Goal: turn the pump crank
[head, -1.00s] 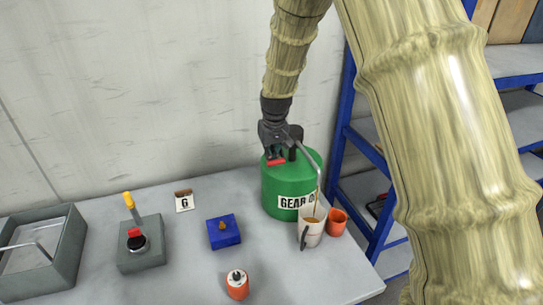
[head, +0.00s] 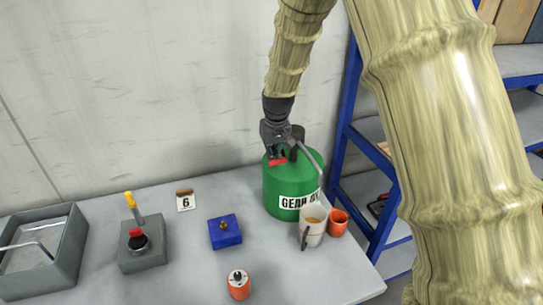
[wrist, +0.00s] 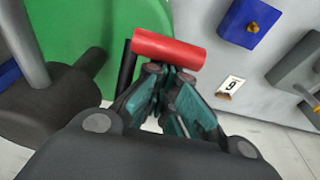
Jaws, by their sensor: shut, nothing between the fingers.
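A green drum (head: 285,195) labelled as gear oil stands at the back right of the bench, with a dark pump (wrist: 50,105) and a bent grey spout (head: 311,158) on top. The crank's red handle (head: 277,162) also shows in the wrist view (wrist: 170,49). My gripper (head: 276,150) is at the handle. In the wrist view its fingertips (wrist: 170,72) are shut together right against or just behind the red handle, not around it; I cannot tell whether they touch. A pale jug (head: 312,228) with amber liquid stands below the spout.
An orange cup (head: 337,222) stands beside the jug. A blue block (head: 225,233), a numbered card (head: 185,200), an orange-red jack (head: 238,285), a grey box with a yellow-tipped lever (head: 143,250) and a grey tray (head: 70,240) are on the bench. A blue-framed shelf (head: 340,150) stands right.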

